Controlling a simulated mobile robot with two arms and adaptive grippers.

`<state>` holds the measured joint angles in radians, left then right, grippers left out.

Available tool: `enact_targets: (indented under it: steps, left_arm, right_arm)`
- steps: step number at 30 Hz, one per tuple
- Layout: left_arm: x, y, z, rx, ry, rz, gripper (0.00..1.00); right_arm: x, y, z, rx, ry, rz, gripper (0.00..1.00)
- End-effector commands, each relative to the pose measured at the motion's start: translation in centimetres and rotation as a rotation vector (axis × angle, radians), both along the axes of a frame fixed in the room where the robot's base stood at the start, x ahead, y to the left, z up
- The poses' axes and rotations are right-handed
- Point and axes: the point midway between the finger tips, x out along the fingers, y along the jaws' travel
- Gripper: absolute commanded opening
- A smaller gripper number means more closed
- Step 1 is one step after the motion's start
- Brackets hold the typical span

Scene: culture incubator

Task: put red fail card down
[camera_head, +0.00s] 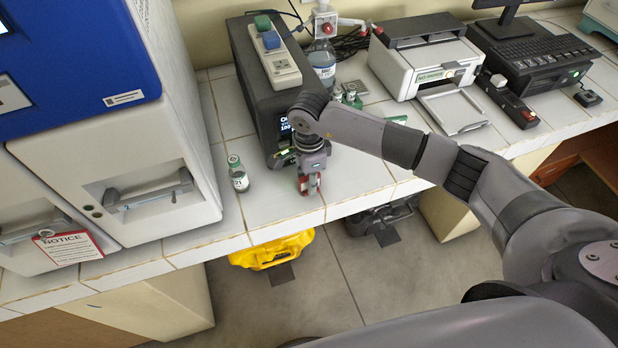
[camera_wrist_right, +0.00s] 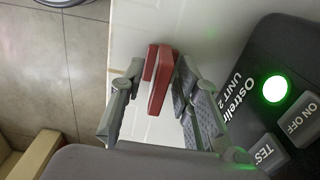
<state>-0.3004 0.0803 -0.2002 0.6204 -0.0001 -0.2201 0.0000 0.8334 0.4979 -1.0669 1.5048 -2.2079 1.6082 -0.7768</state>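My right gripper (camera_head: 310,186) points down over the tiled bench top, near its front edge and just in front of the dark grey box. In the wrist view my right gripper (camera_wrist_right: 160,82) has its fingers on both sides of the red card (camera_wrist_right: 161,84), which appears pinched between the fingertips. The card shows as small red patches in the head view (camera_head: 303,184). I cannot tell whether its lower edge touches the bench. My left gripper is not in view.
The dark grey box (camera_head: 258,88) stands right behind the gripper. A small green-capped vial (camera_head: 238,174) stands to the left, beside the white incubator (camera_head: 150,190). A printer (camera_head: 428,65) is at the right. A yellow case (camera_head: 272,251) lies below the bench edge.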

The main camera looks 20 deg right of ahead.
Motion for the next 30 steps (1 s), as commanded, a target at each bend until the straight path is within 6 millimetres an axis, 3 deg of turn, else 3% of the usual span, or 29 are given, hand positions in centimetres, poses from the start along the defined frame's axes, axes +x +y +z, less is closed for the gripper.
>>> enact_targets:
  steps: [5,21,30]
  left_arm:
    - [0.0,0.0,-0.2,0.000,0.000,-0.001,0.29]
    - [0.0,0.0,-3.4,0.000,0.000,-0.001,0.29]
    - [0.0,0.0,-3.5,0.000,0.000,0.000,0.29]
  right_arm:
    - [0.1,0.0,0.9,0.000,-0.004,0.000,0.29]
    - [0.1,0.0,11.0,0.000,-0.004,0.000,0.29]
    - [0.0,0.0,12.3,0.000,-0.001,0.000,0.29]
